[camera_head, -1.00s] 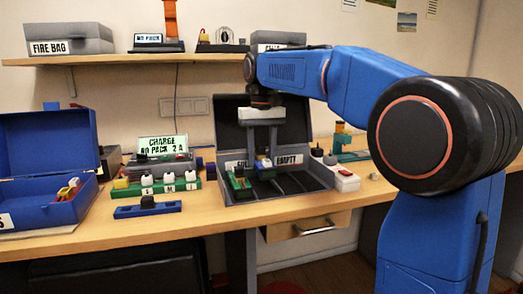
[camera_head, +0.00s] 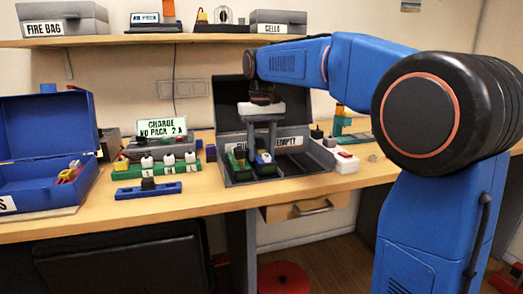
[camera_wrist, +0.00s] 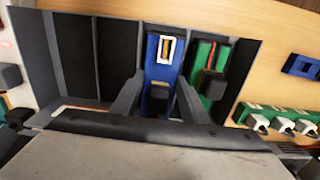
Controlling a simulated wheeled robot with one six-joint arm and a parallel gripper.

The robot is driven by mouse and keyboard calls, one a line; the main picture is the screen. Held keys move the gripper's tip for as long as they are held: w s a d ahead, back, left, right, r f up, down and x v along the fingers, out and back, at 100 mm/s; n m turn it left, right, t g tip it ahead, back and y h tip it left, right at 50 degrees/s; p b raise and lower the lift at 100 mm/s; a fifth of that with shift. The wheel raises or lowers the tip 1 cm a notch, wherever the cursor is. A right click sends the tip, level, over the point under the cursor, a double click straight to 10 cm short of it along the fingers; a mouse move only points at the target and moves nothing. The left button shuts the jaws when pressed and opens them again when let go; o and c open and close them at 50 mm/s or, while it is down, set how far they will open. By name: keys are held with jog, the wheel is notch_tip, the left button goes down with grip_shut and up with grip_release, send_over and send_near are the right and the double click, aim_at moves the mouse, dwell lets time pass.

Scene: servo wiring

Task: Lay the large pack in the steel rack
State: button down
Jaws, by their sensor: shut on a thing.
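The steel rack (camera_head: 237,181) is a grey open case with a raised lid and dark slots, labelled with a partly hidden sign ending in "EMPTY?". My gripper (camera_head: 262,149) points down into it, shut on a blue pack (camera_head: 265,158) with a white and yellow label. In the wrist view the blue pack (camera_wrist: 162,70) lies between the fingers (camera_wrist: 158,98), lined up with the slots. A green pack (camera_wrist: 205,65) with a dark block on it lies right beside it. I cannot tell whether the blue pack touches the slot floor.
Empty slots (camera_wrist: 75,50) lie left of the blue pack in the wrist view. A white box with a red switch (camera_head: 347,161) stands right of the rack. A green strip (camera_head: 158,165), a blue strip (camera_head: 148,191) and a blue open case (camera_head: 45,150) stand left.

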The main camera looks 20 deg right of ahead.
jog(key=shift+f, duration=0.5)
dwell(0.3)
jog(key=c, duration=1)
grip_release()
jog(key=shift+f, duration=0.1)
notch_tip(320, 180, up, 16)
jog(key=r, duration=0.1)
jog(key=s+d+f+t, duration=0.1)
jog(key=s+d+f, duration=0.1)
jog(key=s+f, duration=0.6)
jog(key=s+d+f+t, duration=0.25)
jog(key=s+f, duration=0.25)
jog(key=s, duration=0.5)
jog(key=shift+t, duration=0.65)
jog(key=s+f, duration=0.5)
jog(key=f, duration=0.2)
jog(key=s+d+f, duration=0.1)
jog(key=s+f, duration=0.4)
jog(key=f, duration=0.2)
jog(key=s+d+f, duration=0.1)
jog(key=s+f, duration=0.4)
jog(key=f, duration=0.2)
jog(key=shift+s+d+f, duration=0.2)
jog(key=shift+d+f, duration=0.05)
